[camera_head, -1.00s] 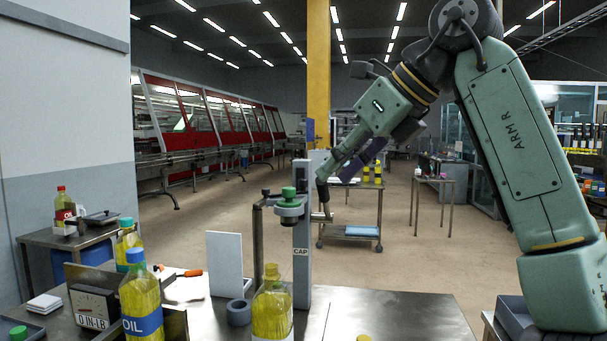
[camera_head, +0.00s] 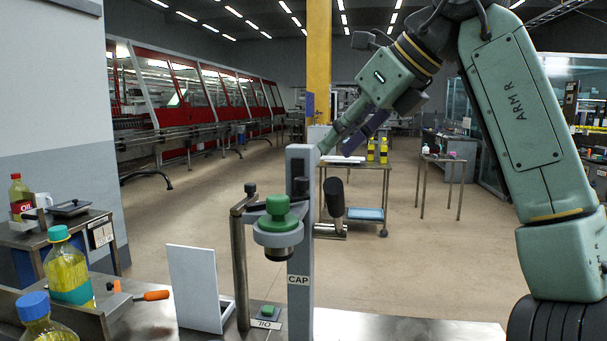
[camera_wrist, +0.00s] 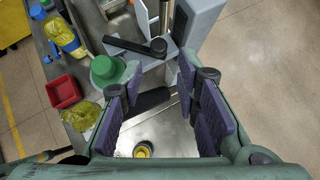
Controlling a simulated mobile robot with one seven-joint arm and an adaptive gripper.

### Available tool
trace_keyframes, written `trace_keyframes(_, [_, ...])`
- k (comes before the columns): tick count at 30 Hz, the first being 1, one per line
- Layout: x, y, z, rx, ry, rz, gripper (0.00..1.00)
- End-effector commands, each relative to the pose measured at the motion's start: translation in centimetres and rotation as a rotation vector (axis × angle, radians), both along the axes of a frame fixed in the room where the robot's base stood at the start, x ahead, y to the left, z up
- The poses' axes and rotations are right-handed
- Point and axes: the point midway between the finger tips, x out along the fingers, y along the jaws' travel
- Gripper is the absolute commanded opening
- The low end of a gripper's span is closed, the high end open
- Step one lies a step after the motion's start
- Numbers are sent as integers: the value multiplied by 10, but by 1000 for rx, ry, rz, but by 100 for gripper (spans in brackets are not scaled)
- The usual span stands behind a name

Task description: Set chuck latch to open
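The capping stand, a grey column (camera_head: 300,250) labelled CAP, holds a green-topped chuck (camera_head: 278,210) with a dark ring below. The chuck's green top also shows in the wrist view (camera_wrist: 108,70). A flat black lever (camera_wrist: 135,46) with a round pivot knob lies beside it and looks like the latch; its setting is unclear. A separate black handle (camera_head: 335,196) stands right of the column. My gripper (camera_head: 350,140) is just right of the column's top, partly overlapped by my arm. In the wrist view its purple-padded fingers (camera_wrist: 155,85) are apart, with a dark handle visible between and beyond them.
Left on the bench are oil bottles (camera_head: 68,270), a white panel (camera_head: 196,288) and an orange-handled tool (camera_head: 150,296). A thin post (camera_head: 240,260) with a black knob stands left of the chuck. A red tray (camera_wrist: 63,90) shows in the wrist view. Floor right of the stand is open.

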Motion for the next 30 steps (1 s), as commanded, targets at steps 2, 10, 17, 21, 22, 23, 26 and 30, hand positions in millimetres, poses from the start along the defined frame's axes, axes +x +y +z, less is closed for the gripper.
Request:
trace_keyframes(2, [4,5,-7,-1,1,3,29])
trace_keyframes(10, [27,32,-42,1,2,5,29])
trace_keyframes(17, [43,51,-66,0,2,3,29])
trace_keyframes(21, [47,56,-72,1,1,1,29])
trace_keyframes(22, [47,56,-73,1,1,1,29])
trace_keyframes(23, [47,56,-74,0,1,1,29])
trace_keyframes(26, [48,57,-74,0,1,1,29])
trace_keyframes(30, [48,57,-74,0,1,1,29])
